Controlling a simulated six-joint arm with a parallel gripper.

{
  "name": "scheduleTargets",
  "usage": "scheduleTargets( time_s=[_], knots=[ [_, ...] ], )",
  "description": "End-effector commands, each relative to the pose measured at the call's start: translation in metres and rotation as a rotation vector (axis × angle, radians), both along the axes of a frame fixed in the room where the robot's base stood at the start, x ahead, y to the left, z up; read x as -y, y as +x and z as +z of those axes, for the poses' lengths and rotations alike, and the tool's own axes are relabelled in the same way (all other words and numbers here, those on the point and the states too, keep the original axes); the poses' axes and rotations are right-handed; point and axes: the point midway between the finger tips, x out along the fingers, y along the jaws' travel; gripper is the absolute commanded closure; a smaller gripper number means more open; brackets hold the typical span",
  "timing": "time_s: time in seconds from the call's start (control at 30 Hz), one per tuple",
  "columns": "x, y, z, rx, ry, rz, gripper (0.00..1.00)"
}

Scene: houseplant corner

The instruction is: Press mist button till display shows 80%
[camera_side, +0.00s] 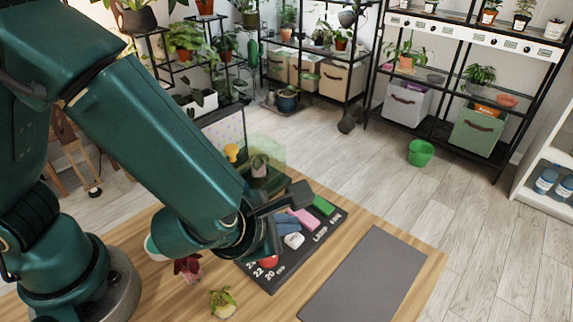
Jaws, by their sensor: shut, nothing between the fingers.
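A dark control panel (300,257) lies on the wooden table. It carries a green button (324,206), a pink one (302,218), a blue one (287,226), a white one (293,240) and a red one (268,261) partly behind my wrist. White markings run along the panel's right side and near the red button. They are too small to read surely, so I cannot tell which button is mist or what the display shows. My gripper (299,194) is shut and empty, and appears near the panel's far end, close to the pink and blue buttons. Contact is unclear.
A grey mat (352,278) lies bare on the table at right. A potted plant in a clear green box (262,168) stands behind my gripper. Small plants (222,303) stand at the near edge. A green bucket (421,152) is on the open floor before the shelves.

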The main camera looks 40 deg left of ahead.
Motion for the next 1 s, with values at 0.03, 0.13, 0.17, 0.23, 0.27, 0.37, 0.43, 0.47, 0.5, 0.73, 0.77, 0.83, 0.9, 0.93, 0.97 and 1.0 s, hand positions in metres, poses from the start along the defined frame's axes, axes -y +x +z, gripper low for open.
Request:
scheduleTargets(
  time_s=[0.03,0.13,0.17,0.23,0.27,0.37,0.43,0.47,0.5,0.73,0.77,0.83,0.9,0.93,0.97,1.0],
  knots=[
    [0.0,0.0,0.0,0.0,0.0,0.0,1.0],
    [0.0,0.0,0.001,0.001,-0.001,0.0,1.0],
    [0.0,0.0,0.002,0.002,-0.001,0.001,1.0],
    [0.0,0.001,0.007,0.004,-0.003,0.002,1.0],
    [0.0,0.001,0.01,0.004,-0.004,0.003,1.0],
    [0.0,0.001,0.02,0.005,-0.006,0.004,1.0],
    [0.0,0.001,0.027,0.003,-0.005,0.001,1.0],
    [0.0,0.001,0.029,0.003,-0.005,0.003,1.0],
    [0.0,0.001,0.033,0.005,-0.004,0.002,1.0],
    [0.0,0.0,0.049,0.002,-0.002,0.001,1.0],
    [0.0,0.0,0.05,0.002,-0.002,0.002,1.0],
    [0.0,0.0,0.05,0.0,-0.001,0.001,1.0],
    [0.0,0.0,0.05,0.0,0.0,0.0,1.0],
    [0.0,0.0,0.05,0.0,0.0,0.0,1.0],
    [0.0,0.0,0.05,0.0,0.0,0.0,1.0],
    [0.0,0.0,0.05,0.0,0.0,0.0,1.0]
  ],
)
